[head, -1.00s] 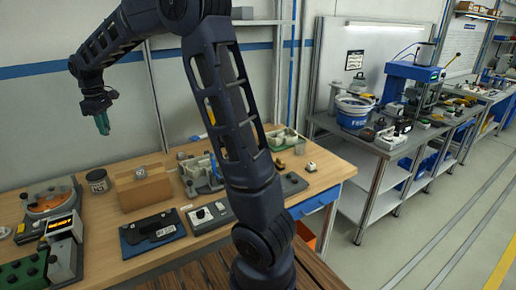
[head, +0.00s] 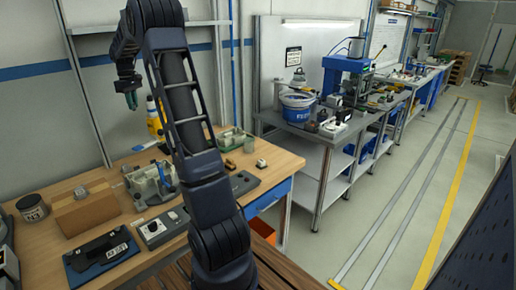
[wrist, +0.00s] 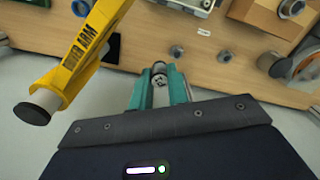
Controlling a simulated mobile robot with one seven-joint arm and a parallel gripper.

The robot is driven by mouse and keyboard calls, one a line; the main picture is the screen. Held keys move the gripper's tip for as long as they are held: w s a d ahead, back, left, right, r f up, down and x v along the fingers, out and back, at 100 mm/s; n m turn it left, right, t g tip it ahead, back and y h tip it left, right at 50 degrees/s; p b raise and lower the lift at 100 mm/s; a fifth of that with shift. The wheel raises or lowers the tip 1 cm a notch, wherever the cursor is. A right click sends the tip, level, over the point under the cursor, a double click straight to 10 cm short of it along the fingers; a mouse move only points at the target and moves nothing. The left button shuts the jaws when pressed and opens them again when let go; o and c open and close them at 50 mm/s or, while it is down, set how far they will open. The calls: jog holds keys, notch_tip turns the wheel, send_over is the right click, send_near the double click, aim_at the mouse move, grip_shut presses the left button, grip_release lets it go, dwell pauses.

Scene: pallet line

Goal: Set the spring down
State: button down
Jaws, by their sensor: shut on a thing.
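My gripper (head: 131,100) with teal fingers hangs at upper left in the head view, pointing down, high above the back of the wooden workbench (head: 100,183). In the wrist view my gripper (wrist: 159,88) is shut on a small silvery piece, the spring (wrist: 158,70), held between the fingertips. Only its end shows; the fingers hide the rest. In the head view the spring is too small to make out. The workbench also shows beyond the fingertips in the wrist view (wrist: 150,40).
A yellow object with a dark round end (wrist: 75,65) is close to the left of my fingers. A grey table (head: 300,130) stands right.

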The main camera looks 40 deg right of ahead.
jog(key=d+m, duration=0.2)
jog(key=d, duration=1.4)
jog(key=m, duration=0.7)
send_over(259, 146)
notch_tip(259, 146, down, 32)
jog(key=shift+s+a+r, duration=0.1)
jog(key=shift+s+a, duration=0.05)
jog(key=c, duration=1.3)
grip_release()
jog(key=shift+c, duration=0.2)
